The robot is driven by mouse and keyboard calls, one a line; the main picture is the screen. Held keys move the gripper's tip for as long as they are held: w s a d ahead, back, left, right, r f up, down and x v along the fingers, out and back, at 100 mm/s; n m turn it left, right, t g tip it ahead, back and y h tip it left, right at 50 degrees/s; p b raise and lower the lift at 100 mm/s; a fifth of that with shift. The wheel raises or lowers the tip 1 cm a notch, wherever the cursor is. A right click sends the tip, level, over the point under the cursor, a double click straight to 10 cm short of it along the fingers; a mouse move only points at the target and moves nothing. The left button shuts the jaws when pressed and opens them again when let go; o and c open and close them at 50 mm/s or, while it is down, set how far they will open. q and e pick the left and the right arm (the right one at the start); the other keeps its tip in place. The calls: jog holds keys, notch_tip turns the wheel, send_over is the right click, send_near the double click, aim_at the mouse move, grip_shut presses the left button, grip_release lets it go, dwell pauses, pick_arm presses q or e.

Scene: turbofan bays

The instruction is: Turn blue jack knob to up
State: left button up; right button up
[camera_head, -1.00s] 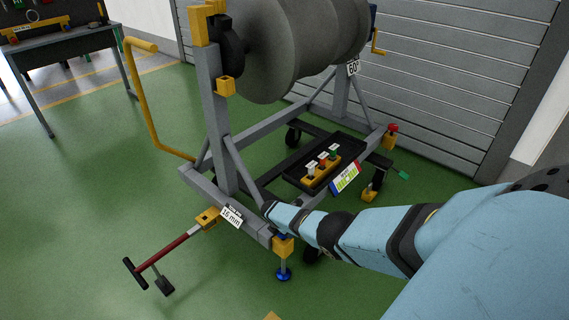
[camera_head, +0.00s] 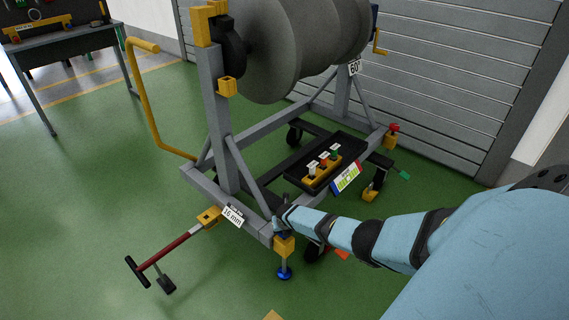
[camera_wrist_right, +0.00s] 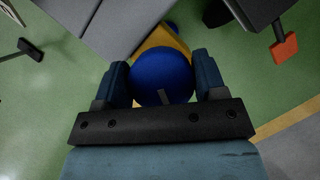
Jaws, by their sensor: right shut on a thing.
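The blue jack knob (camera_wrist_right: 160,68) shows in the right wrist view as a round blue cap with a small grey mark near its lower edge. My right gripper (camera_wrist_right: 161,80) has one finger on each side of it and is shut on it. In the head view my right gripper (camera_head: 281,224) is above the yellow jack block (camera_head: 285,247) at the stand's near corner, and the knob is largely hidden there. Below the block is the jack's blue foot (camera_head: 284,273); I cannot tell whether it touches the floor. My left gripper is not in view.
The grey stand (camera_head: 215,140) carries a large roller. A "16 mm" label (camera_head: 233,215) is beside the jack. A red-shafted tow bar (camera_head: 165,252) sticks out at the front left. A black tray (camera_head: 335,150) and an orange caster pedal (camera_wrist_right: 285,48) are close by. The green floor is open at left.

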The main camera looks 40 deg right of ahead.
jog(key=shift+d+f+n+y+b, duration=0.1)
jog(key=shift+f+n+y+b, duration=0.2)
jog(key=shift+n+b, duration=0.85)
jog(key=shift+n, duration=0.25)
jog(key=shift+r+n+y+b, duration=0.1)
jog(key=shift+n+y+b, duration=0.4)
jog(key=shift+n+b, duration=0.4)
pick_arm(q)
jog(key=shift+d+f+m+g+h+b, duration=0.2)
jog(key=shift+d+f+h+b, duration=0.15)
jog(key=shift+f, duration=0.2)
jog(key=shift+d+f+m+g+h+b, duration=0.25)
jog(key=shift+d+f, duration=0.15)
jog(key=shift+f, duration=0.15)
pick_arm(e)
jog(key=shift+a+r+n, duration=0.2)
jog(key=shift+n, duration=0.3)
jog(key=o, duration=0.9)
